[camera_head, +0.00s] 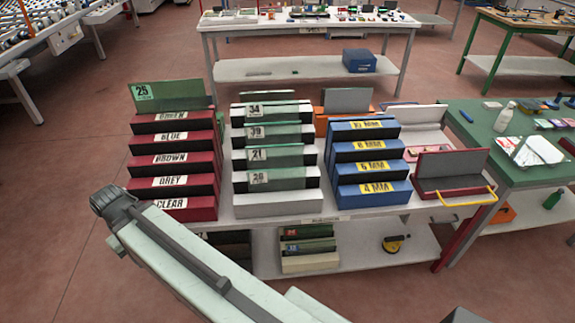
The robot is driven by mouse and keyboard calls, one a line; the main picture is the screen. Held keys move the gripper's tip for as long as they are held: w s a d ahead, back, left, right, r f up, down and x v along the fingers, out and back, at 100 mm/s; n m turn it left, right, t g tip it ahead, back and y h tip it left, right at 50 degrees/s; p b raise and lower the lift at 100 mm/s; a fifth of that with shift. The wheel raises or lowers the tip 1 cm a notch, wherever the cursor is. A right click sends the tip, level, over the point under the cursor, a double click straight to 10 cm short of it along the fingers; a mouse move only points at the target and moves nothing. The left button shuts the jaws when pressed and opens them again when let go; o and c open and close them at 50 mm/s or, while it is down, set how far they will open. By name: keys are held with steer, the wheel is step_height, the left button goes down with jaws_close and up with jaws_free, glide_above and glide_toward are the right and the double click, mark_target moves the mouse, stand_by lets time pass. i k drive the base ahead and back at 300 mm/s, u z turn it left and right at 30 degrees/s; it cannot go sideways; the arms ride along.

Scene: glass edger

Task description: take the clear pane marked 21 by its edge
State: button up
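The pane marked 21 (287,156) is a thin, slightly green clear sheet with a white number label at its left end. It stands in the white stepped rack (280,206) in the middle of the table. Panes marked 34 (285,110) and what looks like 39 (285,132) stand on the steps behind it. One that looks like 28 (290,177) stands in front of it. The lower part of the pane is hidden in the rack. My pale arm crosses the lower left, in front of the table. My gripper is not visible.
A red stepped rack (203,210) with colour labels and a pane marked 25 (170,96) stands left. A blue rack (372,200) with thickness labels stands right. A red tray with a yellow handle (450,190) is farther right. A green table (482,125) adjoins it.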

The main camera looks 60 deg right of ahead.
mark_target(286, 156)
steer(key=u, duration=0.15)
steer(key=i, duration=0.95)
steer(key=z, duration=0.1)
